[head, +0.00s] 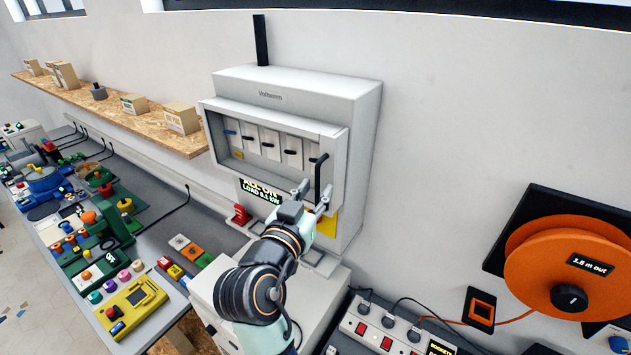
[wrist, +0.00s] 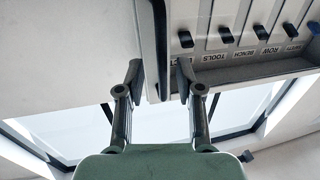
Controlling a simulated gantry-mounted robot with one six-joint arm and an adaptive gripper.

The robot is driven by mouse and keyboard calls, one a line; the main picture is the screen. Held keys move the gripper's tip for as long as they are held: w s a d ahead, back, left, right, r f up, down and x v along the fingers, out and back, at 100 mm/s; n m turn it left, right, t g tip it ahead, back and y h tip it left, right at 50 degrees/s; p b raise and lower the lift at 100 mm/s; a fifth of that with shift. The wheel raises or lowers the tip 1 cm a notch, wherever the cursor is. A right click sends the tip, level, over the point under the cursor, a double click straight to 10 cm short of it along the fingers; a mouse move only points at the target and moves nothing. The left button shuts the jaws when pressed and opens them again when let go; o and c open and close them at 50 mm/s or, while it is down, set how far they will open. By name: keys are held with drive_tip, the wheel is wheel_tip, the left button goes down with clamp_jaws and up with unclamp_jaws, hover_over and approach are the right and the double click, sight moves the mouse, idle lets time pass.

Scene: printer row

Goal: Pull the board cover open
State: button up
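The board (head: 359,150) is a pale grey box on the wall marked "Volteren". Its framed, see-through cover (head: 283,119) is across the front and looks closed, with a row of switches visible behind it. A black upright handle (head: 319,178) is on the cover's right side; it also shows in the wrist view (wrist: 159,40). My gripper (head: 315,191) is at the handle's lower part. In the wrist view its two fingers (wrist: 160,76) are apart, one on each side of the handle. Gaps show beside the handle, and I cannot tell whether either finger touches it.
A wooden shelf (head: 115,110) with small boxes runs along the wall at left. A cluttered workbench (head: 150,240) is below it. A power strip (head: 385,330) with plugs is below right, and an orange cable reel (head: 545,250) hangs at right. The wall between board and reel is mostly bare.

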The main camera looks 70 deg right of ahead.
drive_tip(key=shift+w+d, duration=0.15)
drive_tip(key=shift+d, duration=1.15)
clamp_jaws()
